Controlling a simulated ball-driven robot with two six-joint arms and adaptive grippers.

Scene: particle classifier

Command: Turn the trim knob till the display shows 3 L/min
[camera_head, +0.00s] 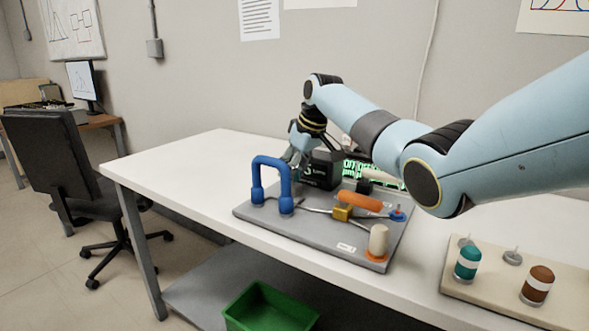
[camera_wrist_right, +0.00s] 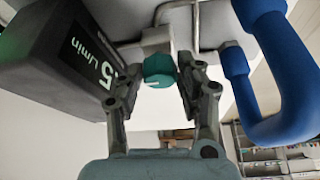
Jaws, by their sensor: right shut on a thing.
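The teal trim knob (camera_wrist_right: 158,70) with a white mark sits between the two fingers of my right gripper (camera_wrist_right: 160,80), which is shut on it. The display (camera_head: 318,172) also reads 5 in the head view, partly covered. My left gripper is not in view.
A blue U-shaped tube (camera_head: 271,180) stands close to my right gripper; it also shows in the wrist view (camera_wrist_right: 285,90). The grey board (camera_head: 330,235) carries an orange cylinder (camera_head: 361,201), a brass block (camera_head: 342,213) and a cream cylinder (camera_head: 378,240). The white table (camera_head: 190,175) is clear at left.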

